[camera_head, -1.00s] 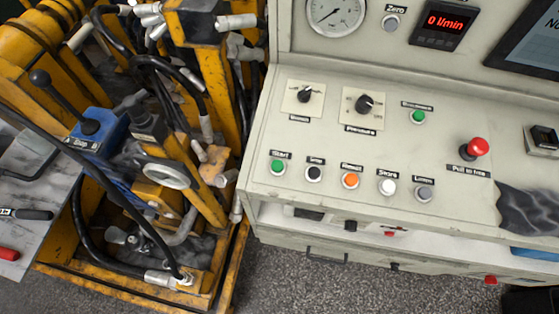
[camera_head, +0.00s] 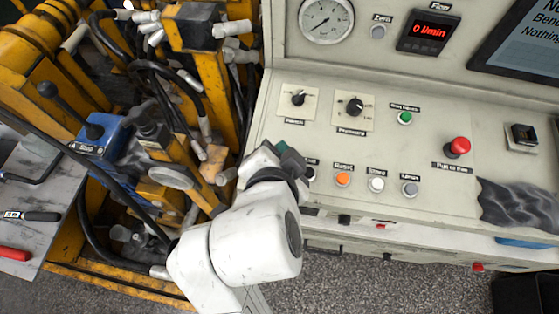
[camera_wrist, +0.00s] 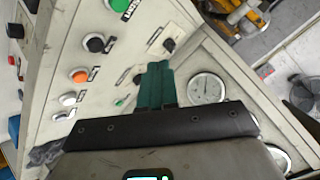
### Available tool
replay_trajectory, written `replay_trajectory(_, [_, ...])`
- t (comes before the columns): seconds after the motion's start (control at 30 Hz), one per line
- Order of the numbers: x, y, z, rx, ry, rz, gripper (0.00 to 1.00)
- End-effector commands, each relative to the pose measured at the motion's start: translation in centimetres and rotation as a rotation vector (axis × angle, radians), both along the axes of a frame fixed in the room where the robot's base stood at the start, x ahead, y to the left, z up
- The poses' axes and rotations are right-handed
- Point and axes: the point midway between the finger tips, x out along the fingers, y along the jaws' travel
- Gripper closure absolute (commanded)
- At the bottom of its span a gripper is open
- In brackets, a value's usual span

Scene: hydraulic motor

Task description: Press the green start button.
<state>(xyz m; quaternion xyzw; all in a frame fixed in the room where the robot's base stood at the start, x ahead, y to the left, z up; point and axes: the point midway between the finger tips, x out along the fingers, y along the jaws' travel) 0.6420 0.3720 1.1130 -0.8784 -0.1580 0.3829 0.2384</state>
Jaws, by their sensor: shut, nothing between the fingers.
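The green start button (camera_wrist: 119,4) is at the top edge of the wrist view, partly cut off, with its label beside it. In the head view it is hidden behind my arm and gripper. My gripper (camera_head: 284,150) is over the left end of the front button row in the head view. Its dark green fingers (camera_wrist: 157,85) are together and empty in the wrist view. The fingertips appear below and right of the start button there, apart from it in the picture. I cannot tell how far they are from the panel.
Black (camera_wrist: 95,43), orange (camera_head: 343,180), white (camera_head: 376,184) and grey (camera_head: 410,188) buttons continue the row. Another green button (camera_head: 404,118) sits higher on the panel, near a red knob (camera_head: 458,147). Two dials sit behind the row. Yellow machinery (camera_head: 200,60) with hoses stands left.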

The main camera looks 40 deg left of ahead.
Motion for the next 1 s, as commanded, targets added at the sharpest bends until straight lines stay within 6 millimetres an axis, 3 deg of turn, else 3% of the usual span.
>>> replay_trajectory(0.13, [-0.8,1.4,1.0,0.033,-0.007,0.011,1.00])
replay_trajectory(0.57, [-0.8,1.3,0.7,0.033,-0.006,0.010,1.00])
replay_trajectory(0.77, [-0.6,1.4,-0.7,0.033,-0.006,0.010,1.00])
replay_trajectory(1.0, [-0.3,1.6,-3.7,0.031,-0.005,0.010,1.00])
